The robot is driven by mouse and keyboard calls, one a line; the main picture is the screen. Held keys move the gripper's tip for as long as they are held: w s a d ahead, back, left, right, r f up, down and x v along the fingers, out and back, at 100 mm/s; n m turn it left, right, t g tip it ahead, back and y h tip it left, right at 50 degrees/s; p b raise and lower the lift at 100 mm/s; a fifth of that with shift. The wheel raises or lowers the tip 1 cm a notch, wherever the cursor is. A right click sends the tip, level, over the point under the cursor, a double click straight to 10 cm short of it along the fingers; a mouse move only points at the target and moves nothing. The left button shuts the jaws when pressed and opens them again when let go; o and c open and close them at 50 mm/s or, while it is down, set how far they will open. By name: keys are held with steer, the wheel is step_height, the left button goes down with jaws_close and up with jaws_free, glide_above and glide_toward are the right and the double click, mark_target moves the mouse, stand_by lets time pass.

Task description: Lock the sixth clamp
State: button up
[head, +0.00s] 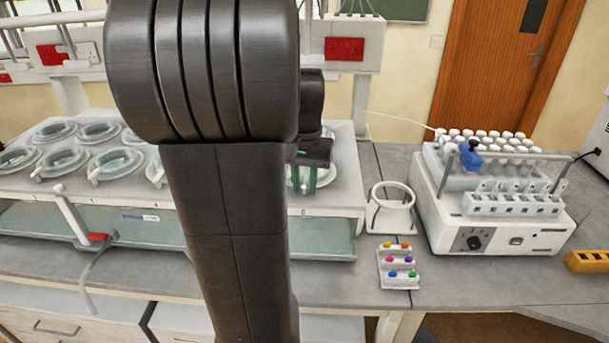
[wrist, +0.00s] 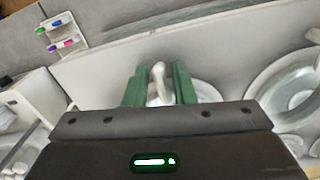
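The grey-white bath top (head: 345,165) holds round glass vessels in rings, several with white clamp levers. My gripper (head: 310,190) is over the vessel at the bath's right end, its green fingers pointing down. In the wrist view my gripper (wrist: 160,68) has its fingers apart on either side of a white clamp lever (wrist: 158,82), with a small gap showing on each side. The vessel ring (wrist: 204,90) under this lever is partly hidden by the fingers and gripper body.
My arm hides the middle of the bath in the head view. A white ring stand (head: 391,212), a small rack with coloured caps (head: 397,268) and a white instrument with vials (head: 490,232) stand to the right. Some bench in front of the instrument is clear.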

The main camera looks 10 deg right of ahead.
mark_target(305, 183)
step_height(305, 183, up, 14)
stand_by(0.5)
steer(key=shift+f, duration=0.15)
step_height(305, 183, down, 14)
steer(key=shift+r, duration=0.1)
stand_by(0.4)
